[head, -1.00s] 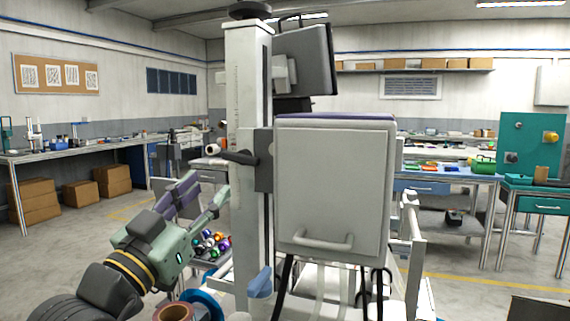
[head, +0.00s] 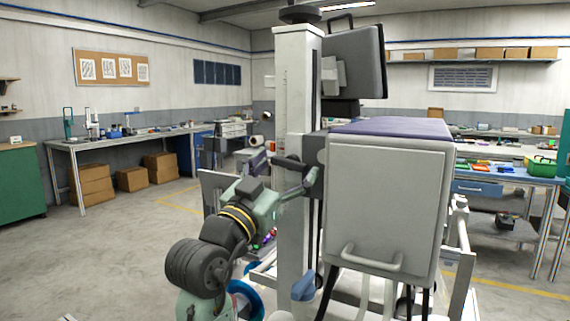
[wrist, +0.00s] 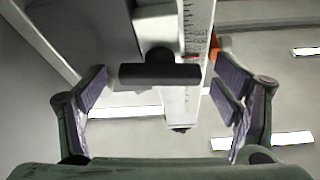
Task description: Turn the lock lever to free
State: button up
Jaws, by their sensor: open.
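The lock lever (head: 290,163) is a black bar handle on the side of the white upright column (head: 294,80). In the wrist view the lever (wrist: 160,75) lies crosswise near the middle, in front of the column's ruler scale (wrist: 198,30). My gripper (head: 281,172) is at the column, close to the lever. In the wrist view my gripper (wrist: 163,88) is open, one finger on each side of the lever. Gaps show between both fingers and the ends of the bar. I cannot tell how far the fingertips are from it in depth.
A grey box-like unit (head: 385,210) with a front handle stands just right of the column. A dark panel (head: 354,62) is mounted higher up. A blue pedal-like part (head: 304,286) is low by the column. Open floor (head: 110,250) lies to the left.

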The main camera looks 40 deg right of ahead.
jog(key=c, duration=1.1)
jog(key=shift+n+t+y, duration=0.3)
jog(key=shift+n+t, duration=0.5)
jog(key=shift+n, duration=0.6)
jog(key=shift+c, duration=0.2)
jog(key=o, duration=1.1)
jog(key=shift+o, duration=0.2)
